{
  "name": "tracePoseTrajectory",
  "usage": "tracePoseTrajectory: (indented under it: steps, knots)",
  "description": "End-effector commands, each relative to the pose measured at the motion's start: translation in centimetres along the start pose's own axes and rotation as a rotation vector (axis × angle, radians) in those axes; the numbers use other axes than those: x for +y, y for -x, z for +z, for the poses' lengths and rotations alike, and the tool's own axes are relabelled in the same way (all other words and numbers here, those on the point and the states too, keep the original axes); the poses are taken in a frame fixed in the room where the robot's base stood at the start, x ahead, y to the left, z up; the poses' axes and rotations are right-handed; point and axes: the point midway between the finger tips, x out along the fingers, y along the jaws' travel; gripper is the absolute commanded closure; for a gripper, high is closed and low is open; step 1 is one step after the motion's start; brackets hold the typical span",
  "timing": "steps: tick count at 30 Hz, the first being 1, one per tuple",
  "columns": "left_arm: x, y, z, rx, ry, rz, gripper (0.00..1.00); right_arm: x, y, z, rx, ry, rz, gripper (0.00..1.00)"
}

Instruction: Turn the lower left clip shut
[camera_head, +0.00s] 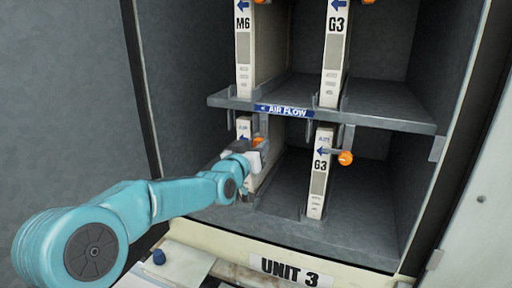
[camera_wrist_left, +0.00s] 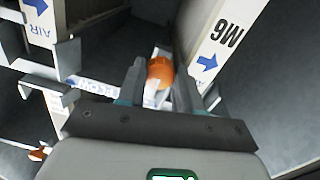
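The lower left clip's orange knob (camera_head: 258,142) is at the top of the lower left module (camera_head: 244,126), just under the shelf edge. My left gripper (camera_head: 254,157) reaches in from the left and covers part of this clip and module. In the left wrist view the orange knob (camera_wrist_left: 160,71) sits between the two fingers (camera_wrist_left: 160,82). The angle of the clip's arm is hidden. My right gripper is in neither view.
The lower right G3 module (camera_head: 319,180) has its own orange knob (camera_head: 346,158) out to its right. The shelf (camera_head: 390,118) with the AIR FLOW label runs just above. Modules M6 (camera_head: 244,55) and G3 (camera_head: 333,60) stand on the shelf. Free space lies right of the lower G3 module.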

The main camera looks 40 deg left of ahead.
Motion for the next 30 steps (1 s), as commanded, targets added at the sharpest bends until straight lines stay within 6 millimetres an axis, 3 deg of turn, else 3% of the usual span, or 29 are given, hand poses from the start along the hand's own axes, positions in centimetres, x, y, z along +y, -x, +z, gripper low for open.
tracePoseTrajectory:
  steps: [8,14,21,30]
  knots:
    - [0.0,0.0,0.2,0.004,0.038,0.000,0.96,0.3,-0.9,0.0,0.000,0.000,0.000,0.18]
    - [-0.1,0.0,0.5,0.010,0.147,0.002,0.96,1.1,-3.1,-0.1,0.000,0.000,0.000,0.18]
    - [-0.1,0.0,0.6,0.020,0.359,0.004,0.96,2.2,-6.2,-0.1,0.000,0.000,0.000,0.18]
    - [0.0,0.0,0.4,0.030,0.647,0.006,0.96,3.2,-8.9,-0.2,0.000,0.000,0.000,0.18]
